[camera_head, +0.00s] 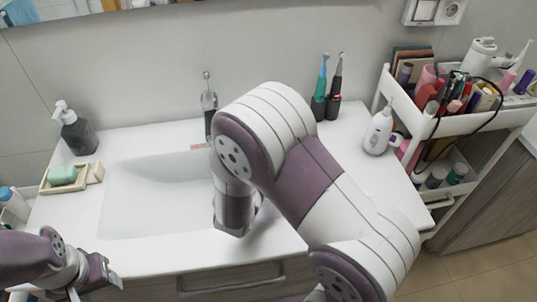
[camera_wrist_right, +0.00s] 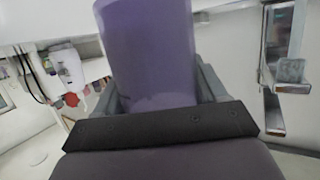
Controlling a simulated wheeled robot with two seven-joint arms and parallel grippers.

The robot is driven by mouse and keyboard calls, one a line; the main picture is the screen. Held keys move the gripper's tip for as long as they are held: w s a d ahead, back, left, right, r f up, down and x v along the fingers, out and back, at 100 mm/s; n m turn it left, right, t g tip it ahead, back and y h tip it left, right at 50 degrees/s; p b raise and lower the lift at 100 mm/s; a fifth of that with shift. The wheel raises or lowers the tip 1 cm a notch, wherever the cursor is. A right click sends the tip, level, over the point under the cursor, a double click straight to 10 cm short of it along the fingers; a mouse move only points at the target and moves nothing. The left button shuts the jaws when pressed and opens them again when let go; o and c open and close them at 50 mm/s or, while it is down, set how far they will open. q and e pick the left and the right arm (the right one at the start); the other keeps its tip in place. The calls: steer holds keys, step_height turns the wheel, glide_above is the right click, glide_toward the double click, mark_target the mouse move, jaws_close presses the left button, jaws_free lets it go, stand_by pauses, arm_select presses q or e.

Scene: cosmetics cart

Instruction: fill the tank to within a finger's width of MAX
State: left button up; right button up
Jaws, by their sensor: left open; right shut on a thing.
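A purple, see-through container (camera_wrist_right: 147,48), which looks like the tank, fills the middle of the right wrist view. My right gripper (camera_wrist_right: 160,88) is shut on it, with a grey finger on each side. Its water level and any MAX mark cannot be made out. In the head view my right arm reaches over the white sink (camera_head: 150,195) and hides the held container. The tap (camera_head: 209,105) stands behind the basin, partly covered by that arm. My left gripper (camera_head: 97,286) is open and empty at the lower left, in front of the counter.
A soap dispenser (camera_head: 76,130) and soap dish (camera_head: 64,179) stand left of the basin. Two toothbrushes (camera_head: 327,92) stand behind my right arm. A white bottle-like device (camera_head: 378,130) stands at the right, beside a crowded cart (camera_head: 470,122). The basin's left side is clear.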

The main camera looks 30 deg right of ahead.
steer(key=shift+w+a+f+b, duration=0.2)
steer(key=shift+a+f+b, duration=0.05)
steer(key=shift+f+b, duration=0.15)
steer(key=w+a+f+b, duration=0.3)
steer(key=w+a+b, duration=0.1)
steer(key=w, duration=0.2)
steer(key=shift+w+f, duration=0.25)
steer(key=shift+f, duration=0.1)
steer(key=shift+w+a+p, duration=0.2)
steer(key=shift+w+a, duration=0.35)
steer(key=shift+w, duration=0.3)
steer(key=shift+w+a+p, duration=0.2)
steer(key=shift+w+a, duration=0.3)
steer(key=shift+w, duration=0.3)
steer(key=shift+w+a+p, duration=0.2)
steer(key=shift+w+a, duration=0.35)
steer(key=shift+w, duration=0.3)
steer(key=shift+s, duration=0.1)
